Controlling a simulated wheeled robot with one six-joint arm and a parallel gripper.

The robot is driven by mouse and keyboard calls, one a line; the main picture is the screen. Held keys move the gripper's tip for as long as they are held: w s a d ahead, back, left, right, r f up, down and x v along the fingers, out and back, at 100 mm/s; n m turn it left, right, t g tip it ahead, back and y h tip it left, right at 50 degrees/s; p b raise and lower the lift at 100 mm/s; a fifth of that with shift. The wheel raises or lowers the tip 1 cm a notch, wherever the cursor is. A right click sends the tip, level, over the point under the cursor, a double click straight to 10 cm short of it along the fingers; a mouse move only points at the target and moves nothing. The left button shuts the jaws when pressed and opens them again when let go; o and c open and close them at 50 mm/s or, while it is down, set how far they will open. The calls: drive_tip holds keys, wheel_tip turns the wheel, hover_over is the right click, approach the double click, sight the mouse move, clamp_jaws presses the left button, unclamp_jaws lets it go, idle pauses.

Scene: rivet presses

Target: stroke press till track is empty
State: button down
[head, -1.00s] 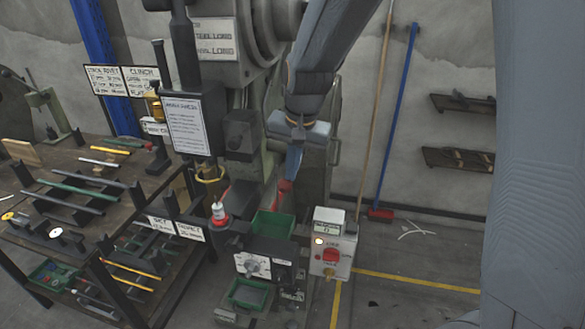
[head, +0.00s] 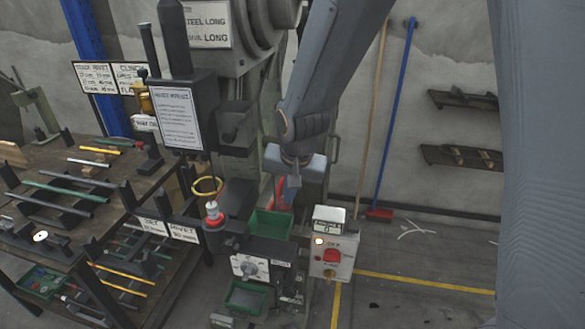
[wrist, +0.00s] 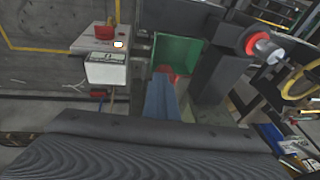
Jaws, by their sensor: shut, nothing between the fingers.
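The grey rivet press (head: 262,65) fills the upper middle of the head view. At its front, a red collar with a silver tip (head: 212,212) stands upright below a yellow ring (head: 207,187); the collar also shows in the wrist view (wrist: 258,44). My gripper (head: 289,196) points down, shut and empty, right of the collar and above the green bin (head: 268,223). In the wrist view my fingers (wrist: 160,92) point toward the bin (wrist: 177,52), with a red part (wrist: 166,70) just beyond. I cannot make out the track or its contents.
A control box (head: 330,258) with a red knob, lit lamp and small display stands right of the bin. A dial box (head: 262,260) and second green bin (head: 247,297) are in front. A rod rack (head: 75,190) stands left.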

drive_tip(key=shift+s+d+f, duration=0.15)
drive_tip(key=shift+s+f, duration=0.2)
drive_tip(key=shift+f, duration=0.15)
drive_tip(key=s+p+v, duration=0.1)
drive_tip(key=p+v, duration=0.1)
drive_tip(key=v, duration=1.2)
drive_tip(key=shift+s+f, duration=0.15)
drive_tip(key=shift+f, duration=0.05)
drive_tip(key=shift+d, duration=0.2)
idle(1.2)
drive_tip(key=s+d+f+n+g, duration=0.1)
drive_tip(key=s+d+f, duration=0.3)
drive_tip(key=d, duration=0.2)
drive_tip(key=s+d+f+n+g+h, duration=0.1)
drive_tip(key=s+d+f+n, duration=0.1)
drive_tip(key=s+d+f, duration=0.2)
drive_tip(key=d+f, duration=0.1)
drive_tip(key=d, duration=0.2)
drive_tip(key=shift+d, duration=0.35)
